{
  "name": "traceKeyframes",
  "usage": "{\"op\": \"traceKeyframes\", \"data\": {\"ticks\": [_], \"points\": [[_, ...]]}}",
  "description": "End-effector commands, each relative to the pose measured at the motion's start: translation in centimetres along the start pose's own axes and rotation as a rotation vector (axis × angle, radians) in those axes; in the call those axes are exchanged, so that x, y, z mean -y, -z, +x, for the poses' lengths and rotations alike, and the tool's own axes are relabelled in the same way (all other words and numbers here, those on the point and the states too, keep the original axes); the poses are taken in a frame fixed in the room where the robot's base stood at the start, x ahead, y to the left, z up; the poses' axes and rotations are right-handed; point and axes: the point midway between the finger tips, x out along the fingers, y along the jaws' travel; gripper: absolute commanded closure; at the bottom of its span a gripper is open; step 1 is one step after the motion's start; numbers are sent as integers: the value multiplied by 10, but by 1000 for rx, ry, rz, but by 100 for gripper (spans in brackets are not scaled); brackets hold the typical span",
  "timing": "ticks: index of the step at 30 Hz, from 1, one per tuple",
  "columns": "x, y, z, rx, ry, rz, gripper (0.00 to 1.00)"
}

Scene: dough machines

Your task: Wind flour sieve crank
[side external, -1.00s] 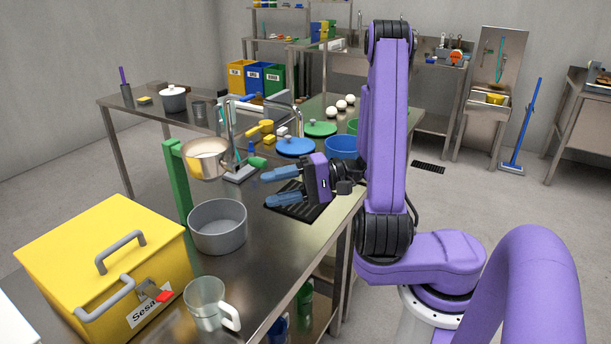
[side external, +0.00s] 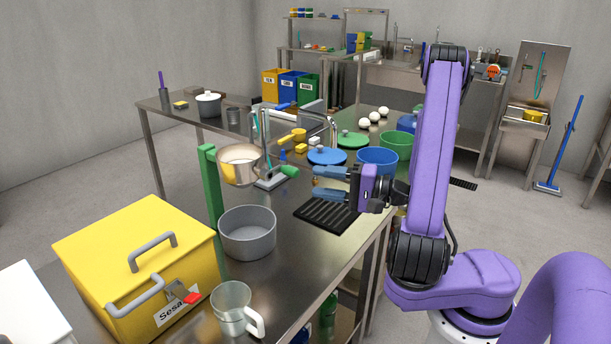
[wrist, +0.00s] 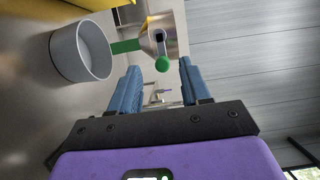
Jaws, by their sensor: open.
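The flour sieve is a round metal bowl (side external: 238,170) held by a green upright stand (side external: 211,190). Its crank ends in a green knob (side external: 289,171) on the bowl's right. In the wrist view the sieve (wrist: 168,28) is ahead, with the green knob (wrist: 162,64) seen between my two fingers. My gripper (side external: 317,183) is open and empty, with blue fingers pointing left. Its tips appear to the right of the knob, apart from it, and the knob is about level with the upper finger. A grey pot (side external: 247,240) stands below the sieve.
A yellow box (side external: 120,250) and a clear jug (side external: 231,305) are at the front left. A black mat (side external: 327,214) lies under my gripper. Blue (side external: 327,157) and green lids, and a blue tub (side external: 377,161), are behind. The steel table is bare in front of the mat.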

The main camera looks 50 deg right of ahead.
Motion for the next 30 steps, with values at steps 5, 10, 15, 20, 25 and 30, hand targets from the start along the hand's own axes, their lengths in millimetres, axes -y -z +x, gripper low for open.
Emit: {"op": "traceKeyframes", "data": {"ticks": [5,10,15,20,25,30], "points": [[0,6,15,1,-1,0,53],[0,10,28,3,-1,-1,53],[0,15,42,3,-1,-2,53],[0,20,55,3,0,-2,53],[0,20,55,0,0,0,53],[0,21,56,-1,-1,0,53]]}}
